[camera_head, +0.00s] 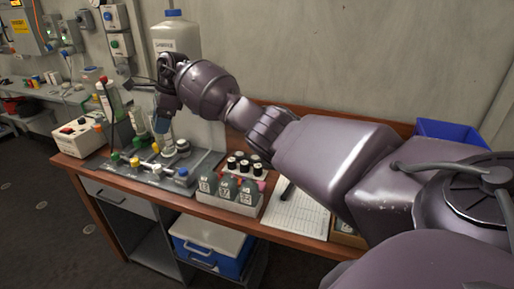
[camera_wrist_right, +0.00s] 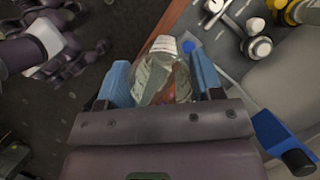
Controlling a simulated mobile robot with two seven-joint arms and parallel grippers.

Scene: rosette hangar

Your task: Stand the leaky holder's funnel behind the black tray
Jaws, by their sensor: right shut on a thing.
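My right gripper (camera_head: 161,127) reaches over the grey-black tray (camera_head: 143,178) on the bench, its blue fingers pointing down. In the right wrist view the gripper (camera_wrist_right: 160,76) is shut on a clear, pale vessel (camera_wrist_right: 158,72) with a whitish label and a narrowing end. I take this to be the funnel. In the head view the clear vessel (camera_head: 168,140) shows just below the fingers, partly hidden by them. I cannot tell whether it still touches a holder. The tray bears several fittings with yellow, green and blue knobs. My left gripper is not in view.
A large white jug (camera_head: 176,35) with a blue cap stands behind, by the wall. A pale box with buttons (camera_head: 78,137) is at left. A blue bin (camera_head: 452,130) is at far right.

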